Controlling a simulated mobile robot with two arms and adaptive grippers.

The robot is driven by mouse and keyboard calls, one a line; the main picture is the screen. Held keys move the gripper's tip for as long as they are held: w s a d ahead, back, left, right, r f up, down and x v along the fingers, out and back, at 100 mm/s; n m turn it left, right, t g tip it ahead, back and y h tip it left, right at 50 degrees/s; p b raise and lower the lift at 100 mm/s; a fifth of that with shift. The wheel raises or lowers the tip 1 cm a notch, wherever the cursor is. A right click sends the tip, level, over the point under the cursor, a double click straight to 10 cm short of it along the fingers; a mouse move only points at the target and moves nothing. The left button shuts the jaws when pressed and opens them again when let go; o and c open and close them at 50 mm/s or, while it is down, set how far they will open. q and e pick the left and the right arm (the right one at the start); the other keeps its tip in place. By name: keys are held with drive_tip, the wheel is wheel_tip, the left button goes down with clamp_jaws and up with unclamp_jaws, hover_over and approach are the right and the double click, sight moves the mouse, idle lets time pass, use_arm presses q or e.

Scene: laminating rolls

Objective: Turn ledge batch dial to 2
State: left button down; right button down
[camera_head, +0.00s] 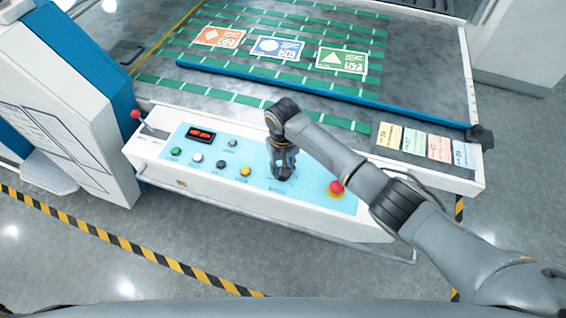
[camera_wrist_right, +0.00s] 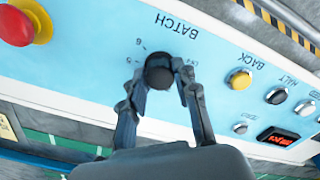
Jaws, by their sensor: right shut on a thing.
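The black batch dial (camera_wrist_right: 159,70) sits on the light blue panel beside the upside-down BATCH lettering in the right wrist view. Small marks are printed around it, partly hidden by the fingers; I cannot tell which number it points to. My right gripper (camera_head: 283,172) reaches down onto the panel in the head view and covers the dial there. In the wrist view the right gripper (camera_wrist_right: 163,78) has its fingers on both sides of the dial, shut on it. My left gripper is not in view.
A red emergency button (camera_head: 336,188) is right of the gripper. A yellow button (camera_head: 245,171), other small buttons and a red display (camera_head: 200,133) are to the left. A red-knobbed lever (camera_head: 136,115) stands at the ledge's left end. Coloured cards (camera_head: 344,62) lie on the bed behind.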

drive_tip(key=shift+m+p, duration=0.3)
drive_tip(key=shift+m, duration=0.1)
idle(0.3)
drive_tip(key=c, duration=1)
unclamp_jaws()
wheel_tip(320, 180, up, 12)
